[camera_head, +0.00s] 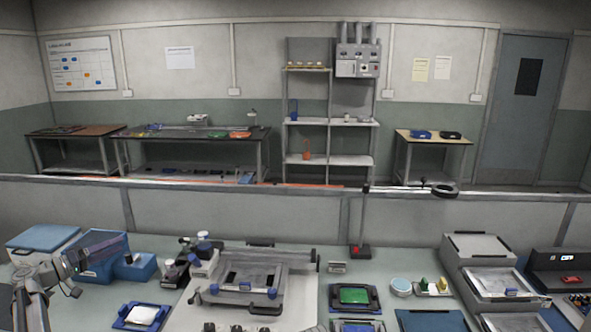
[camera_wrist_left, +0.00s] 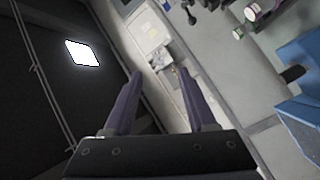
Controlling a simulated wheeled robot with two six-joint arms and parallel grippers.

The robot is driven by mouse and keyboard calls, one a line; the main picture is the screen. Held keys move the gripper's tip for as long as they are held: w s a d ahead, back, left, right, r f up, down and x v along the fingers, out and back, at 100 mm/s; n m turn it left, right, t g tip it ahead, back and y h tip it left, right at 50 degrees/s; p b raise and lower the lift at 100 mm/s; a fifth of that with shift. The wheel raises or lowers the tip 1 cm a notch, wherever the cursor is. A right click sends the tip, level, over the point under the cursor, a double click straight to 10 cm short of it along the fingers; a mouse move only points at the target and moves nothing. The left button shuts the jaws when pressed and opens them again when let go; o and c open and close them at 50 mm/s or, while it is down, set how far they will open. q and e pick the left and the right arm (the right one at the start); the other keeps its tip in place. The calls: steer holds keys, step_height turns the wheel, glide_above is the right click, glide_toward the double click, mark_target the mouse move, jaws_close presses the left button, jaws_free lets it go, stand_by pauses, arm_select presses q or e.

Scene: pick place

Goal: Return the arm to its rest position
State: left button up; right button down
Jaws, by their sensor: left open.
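My left arm comes in from the lower left in the head view, raised over the left end of the bench. Its gripper (camera_head: 125,249) is beside and over the blue bins. In the left wrist view the two purple-grey fingers of the gripper (camera_wrist_left: 162,100) are spread apart with nothing between them. That view is tilted and looks out past the bench to the wall and ceiling. My right arm and gripper are not in view.
Blue bins (camera_head: 135,268) and a blue-lidded box (camera_head: 42,240) stand close to the left arm. A blue tray with a white item (camera_head: 143,315), a large grey fixture (camera_head: 253,277) and a green board (camera_head: 354,295) lie farther right. A low partition (camera_head: 240,213) runs behind the bench.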

arm_select(q)
steer(key=s+d+f+m+g, duration=0.1)
steer(key=s+d+f+g, duration=0.3)
steer(key=d, duration=0.7)
steer(key=w+d+f+m+g+y+b, duration=0.15)
steer(key=d+f, duration=0.35)
steer(key=d, duration=0.6)
steer(key=s+d+f+m+g, duration=0.15)
steer(key=d+f+g, duration=0.3)
steer(key=d, duration=0.65)
steer(key=s+d+f+m+g+y, duration=0.1)
steer(key=s+d+f+g+y, duration=0.1)
steer(key=s+d+f, duration=0.3)
steer(key=s+d+f+g+y, duration=0.1)
steer(key=s+d+f+y, duration=0.1)
steer(key=s+d, duration=0.5)
steer(key=s+d+f+m+y, duration=0.1)
steer(key=s+d+f+y, duration=0.1)
steer(key=s, duration=0.5)
steer(key=s+d+f+m+g+y+b, duration=0.1)
steer(key=s+f+y, duration=0.1)
steer(key=s+y, duration=0.3)
steer(key=shift+s+d, duration=0.4)
steer(key=shift+s, duration=0.8)
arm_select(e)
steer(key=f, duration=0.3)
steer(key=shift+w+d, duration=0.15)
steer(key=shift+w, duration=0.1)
